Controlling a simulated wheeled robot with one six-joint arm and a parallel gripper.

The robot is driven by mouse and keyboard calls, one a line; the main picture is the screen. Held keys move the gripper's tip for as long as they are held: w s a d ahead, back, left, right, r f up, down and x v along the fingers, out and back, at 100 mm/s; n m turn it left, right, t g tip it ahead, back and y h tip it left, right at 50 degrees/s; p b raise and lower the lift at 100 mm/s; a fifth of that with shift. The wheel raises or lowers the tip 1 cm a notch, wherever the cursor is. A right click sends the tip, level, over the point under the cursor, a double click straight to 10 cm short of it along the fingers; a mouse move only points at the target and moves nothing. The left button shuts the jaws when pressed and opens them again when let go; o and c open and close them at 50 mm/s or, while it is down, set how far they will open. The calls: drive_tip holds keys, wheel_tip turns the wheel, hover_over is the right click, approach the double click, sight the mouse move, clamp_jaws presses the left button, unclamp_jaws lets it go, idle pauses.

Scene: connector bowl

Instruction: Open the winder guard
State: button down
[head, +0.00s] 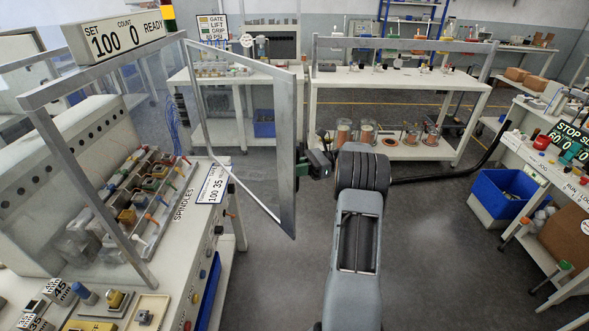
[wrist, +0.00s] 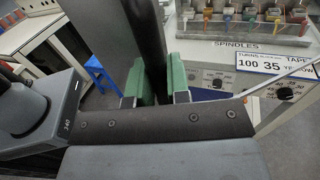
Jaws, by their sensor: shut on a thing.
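The winder guard (head: 290,195) is a clear panel in a grey metal frame, on the right side of the winder's enclosure. It stands swung out from the enclosure, over the floor in front of the bench. My gripper (head: 305,164) is at the guard's outer upright. In the wrist view its green jaws (wrist: 157,82) lie on both sides of a dark upright bar (wrist: 148,35) and are shut on it. The bar hides part of the far jaw surfaces. The spindles (head: 140,200) with several coloured parts sit inside the enclosure.
The winder bench front (head: 205,262) with knobs and buttons is at left. A white shelf table (head: 400,80) stands behind. A blue bin (head: 497,200) is at right. The grey floor around my arm is clear.

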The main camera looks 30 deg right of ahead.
drive_tip(key=shift+d, duration=0.1)
idle(0.3)
drive_tip(key=c, duration=1.1)
unclamp_jaws()
